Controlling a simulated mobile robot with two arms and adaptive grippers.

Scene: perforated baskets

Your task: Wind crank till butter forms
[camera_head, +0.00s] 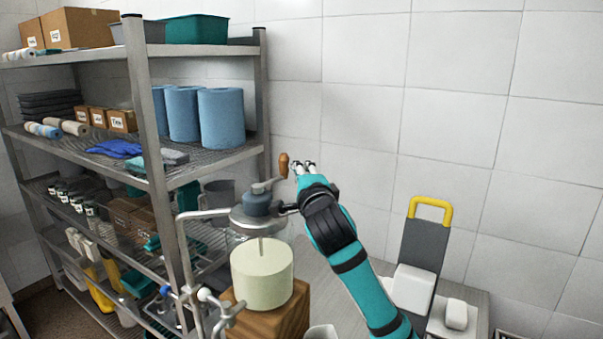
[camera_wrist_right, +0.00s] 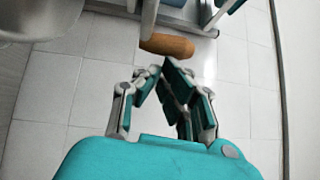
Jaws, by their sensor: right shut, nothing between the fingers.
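A butter churn stands at the middle of the head view, with a grey lid and crank hub (camera_head: 256,203) on a clear jar (camera_head: 272,230). The crank's brown wooden handle (camera_head: 283,165) points up at the end of its arm; it also shows in the right wrist view (camera_wrist_right: 168,45). My right gripper (camera_head: 303,165) is just right of the handle. In the right wrist view its fingers (camera_wrist_right: 168,68) are closed together, empty, with the tips close to the handle; I cannot tell if they touch. My left gripper is out of view.
A metal shelf rack (camera_head: 150,120) fills the left. White blocks (camera_head: 411,288) and a yellow-handled board (camera_head: 423,245) are at right.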

